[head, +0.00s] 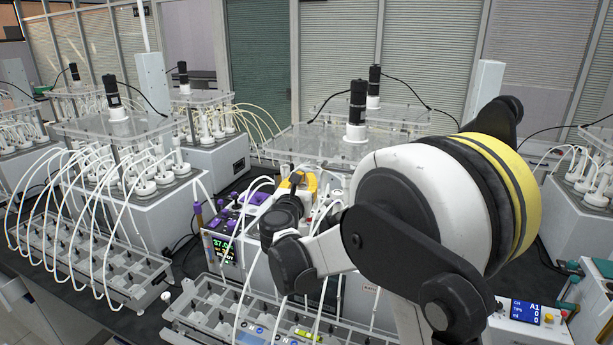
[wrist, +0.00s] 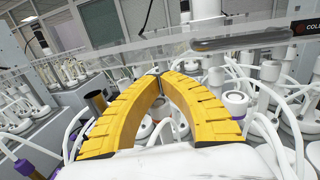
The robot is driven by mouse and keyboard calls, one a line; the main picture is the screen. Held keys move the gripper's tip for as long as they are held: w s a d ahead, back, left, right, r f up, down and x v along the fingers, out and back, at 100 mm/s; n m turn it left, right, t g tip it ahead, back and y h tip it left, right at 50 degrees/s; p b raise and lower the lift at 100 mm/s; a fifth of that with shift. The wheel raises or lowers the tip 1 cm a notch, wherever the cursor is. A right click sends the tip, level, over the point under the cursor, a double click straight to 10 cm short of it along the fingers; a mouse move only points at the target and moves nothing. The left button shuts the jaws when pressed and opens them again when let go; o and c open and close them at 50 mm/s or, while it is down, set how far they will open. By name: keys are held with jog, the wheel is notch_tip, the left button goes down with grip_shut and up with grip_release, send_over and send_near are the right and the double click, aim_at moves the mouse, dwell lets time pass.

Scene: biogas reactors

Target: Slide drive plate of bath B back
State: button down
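A clear drive plate (head: 300,142) with a black motor (head: 357,102) on a white collar lies over the middle bath, partly hidden behind my arm. I cannot read a letter that marks this bath as B. In the wrist view the clear edge of a plate (wrist: 120,52) crosses behind and above my fingertips. My gripper (wrist: 160,76) has its yellow fingers arched together with the tips meeting, and no held object is visible between them. In the head view my gripper (head: 299,180) is in front of the middle bath, below the plate; contact cannot be told.
White bottles with looping tubes (wrist: 236,103) crowd around my fingers. A rack (head: 215,310) stands in front of the bath, beside a display (head: 222,248) reading about 37. Another bath with a clear plate (head: 115,125) stands left. A small blue-screen device (head: 525,313) sits lower right.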

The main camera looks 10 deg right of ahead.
aim_at(339, 170)
jog(key=c, duration=1.9)
grip_release()
jog(key=v, duration=0.7)
jog(key=shift+s+a, duration=0.1)
jog(key=shift+s, duration=0.05)
jog(key=o, duration=1.7)
jog(key=shift+m+g+h, duration=0.5)
jog(key=shift+m+h, duration=0.1)
jog(key=shift+h, duration=0.2)
jog(key=s+d+r+p, duration=0.2)
jog(key=s+p, duration=0.1)
jog(key=s+d+r+p, duration=0.1)
jog(key=s+p, duration=0.1)
jog(key=shift+d+r, duration=0.15)
jog(key=shift+r, duration=0.2)
jog(key=shift+o, duration=0.9)
jog(key=s+d, duration=0.1)
jog(key=s+r+p, duration=0.1)
jog(key=shift+s+d+m+h+p, duration=0.3)
jog(key=shift+s+d+h, duration=0.1)
jog(key=x, duration=0.6)
jog(key=f+x, duration=0.1)
jog(key=x, duration=0.3)
jog(key=shift+w+d, duration=0.2)
jog(key=shift+w, duration=0.15)
jog(key=c, duration=1.3)
